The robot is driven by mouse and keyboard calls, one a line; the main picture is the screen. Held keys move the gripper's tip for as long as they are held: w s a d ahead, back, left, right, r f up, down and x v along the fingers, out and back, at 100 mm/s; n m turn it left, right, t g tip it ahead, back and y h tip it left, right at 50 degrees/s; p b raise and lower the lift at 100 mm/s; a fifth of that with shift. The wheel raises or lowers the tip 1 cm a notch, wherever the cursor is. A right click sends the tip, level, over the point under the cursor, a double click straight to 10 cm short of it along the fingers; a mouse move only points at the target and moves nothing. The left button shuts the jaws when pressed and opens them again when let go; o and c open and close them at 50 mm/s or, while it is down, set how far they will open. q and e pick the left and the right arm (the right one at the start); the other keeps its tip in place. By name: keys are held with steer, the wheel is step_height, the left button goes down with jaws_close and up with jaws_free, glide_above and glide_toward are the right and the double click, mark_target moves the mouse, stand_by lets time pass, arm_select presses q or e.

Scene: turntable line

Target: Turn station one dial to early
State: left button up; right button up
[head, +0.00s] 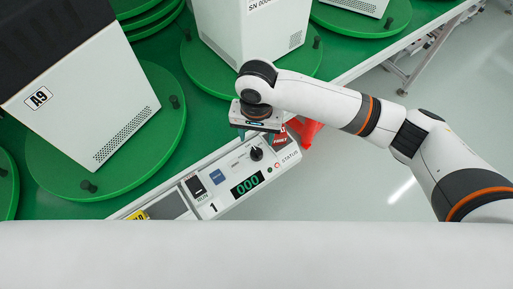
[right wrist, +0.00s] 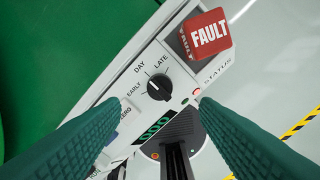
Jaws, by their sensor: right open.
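The station one panel (head: 225,185) is a white strip along the green table's front edge, marked 1. Its black dial (head: 256,153) also shows in the right wrist view (right wrist: 158,88), with the labels EARLY, DAY and LATE around it. The dial's white mark points up and left, seemingly at DAY. My right gripper (head: 256,134) is over the panel, near the dial. In the right wrist view its green fingers (right wrist: 161,103) are apart, one on each side of the dial, with nothing between them touching it. My left gripper is not in view.
A red FAULT block (right wrist: 207,36) stands beside the dial. The panel's display (head: 247,185) reads 000. A blue button (head: 217,177) is further left. White machines (head: 85,110) stand on round green turntables (head: 165,135) behind.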

mark_target(256, 150)
step_height(256, 150, down, 8)
steer(key=shift+c, duration=0.3)
steer(key=c, duration=0.9)
steer(key=shift+r+n+p, duration=0.2)
steer(key=shift+n+p, duration=0.5)
steer(key=shift+p, duration=0.2)
steer(key=shift+c, duration=0.2)
steer(key=n+p, duration=0.2)
steer(key=shift+n+p, duration=0.3)
steer(key=shift+p, duration=0.05)
steer(key=shift+n+p, duration=0.8)
steer(key=shift+n, duration=0.1)
steer(key=n+p, duration=0.2)
steer(key=n, duration=0.2)
steer(key=shift+p, duration=0.3)
steer(key=shift+f+n+p, duration=0.15)
steer(key=shift+n+p, duration=0.55)
steer(key=shift+n, duration=1.3)
